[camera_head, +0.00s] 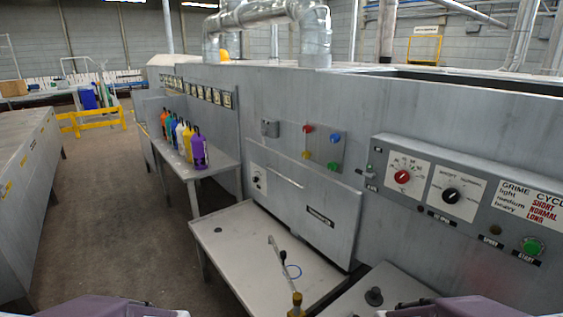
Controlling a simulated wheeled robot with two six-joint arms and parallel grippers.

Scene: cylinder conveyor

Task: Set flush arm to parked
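What looks like the flush arm (284,268) is a thin pipe-like arm on a pale metal table in front of the grey machine. It has a brass-coloured base at the near end and a grip-like tip at the far end. It slants up and to the left across the tabletop. I cannot tell which position counts as parked. Only purple and white parts of my two arms show at the bottom left and bottom right edges. Neither gripper's fingers are in view, and nothing of mine touches the flush arm.
The pale table (225,258) stands below a closed machine hatch (300,205). A control panel (460,195) with red, black and green knobs is at right. Colourful bottles (199,150) stand on a shelf at left. A dark knob (374,296) sits on the right-hand surface.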

